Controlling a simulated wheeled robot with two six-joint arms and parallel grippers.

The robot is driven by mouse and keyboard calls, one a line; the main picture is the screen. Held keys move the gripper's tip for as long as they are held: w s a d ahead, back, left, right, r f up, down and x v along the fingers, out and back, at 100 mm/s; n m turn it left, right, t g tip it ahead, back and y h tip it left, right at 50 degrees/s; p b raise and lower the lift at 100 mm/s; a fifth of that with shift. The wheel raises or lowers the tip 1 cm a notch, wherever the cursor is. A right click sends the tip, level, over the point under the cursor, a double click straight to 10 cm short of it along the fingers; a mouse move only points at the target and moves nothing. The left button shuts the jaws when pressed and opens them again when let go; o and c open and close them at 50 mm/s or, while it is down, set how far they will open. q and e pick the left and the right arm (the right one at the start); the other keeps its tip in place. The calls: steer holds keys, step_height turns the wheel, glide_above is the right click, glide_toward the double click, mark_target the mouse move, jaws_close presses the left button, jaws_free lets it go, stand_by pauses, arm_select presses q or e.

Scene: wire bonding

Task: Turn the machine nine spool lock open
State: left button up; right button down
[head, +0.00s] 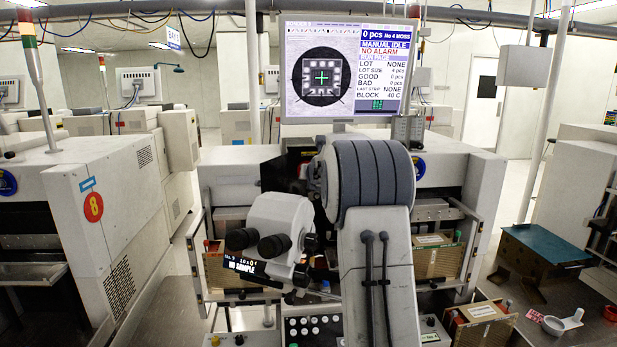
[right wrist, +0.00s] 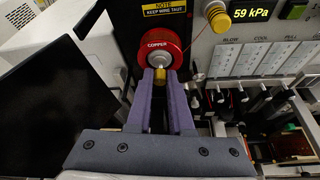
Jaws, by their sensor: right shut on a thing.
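In the right wrist view, a red spool (right wrist: 152,42) marked COPPER sits on a pale hub below a yellow note plate. A small yellow spool lock (right wrist: 159,78) shows at the front of the hub, between my right gripper's fingertips (right wrist: 160,77). The right gripper is shut on this lock. Its fingers partly cover the lock, so I cannot tell its turn. In the head view, my large right arm hides the spool, the lock and the right gripper. My left gripper is in neither view.
A white microscope head (head: 275,225) stands left of my arm, below the monitor (head: 346,70). A machine marked 8 (head: 93,207) is at left. In the right wrist view, a brass knob (right wrist: 218,17) and a 59 kPa display (right wrist: 253,14) are right of the spool; a dark screen (right wrist: 55,85) is left.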

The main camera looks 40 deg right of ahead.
steer(key=shift+w+a, duration=0.1)
steer(key=c, duration=0.8)
jaws_free()
steer(key=shift+w, duration=0.1)
steer(key=v, duration=1)
steer(key=shift+s, duration=0.3)
steer(key=shift+a, duration=0.1)
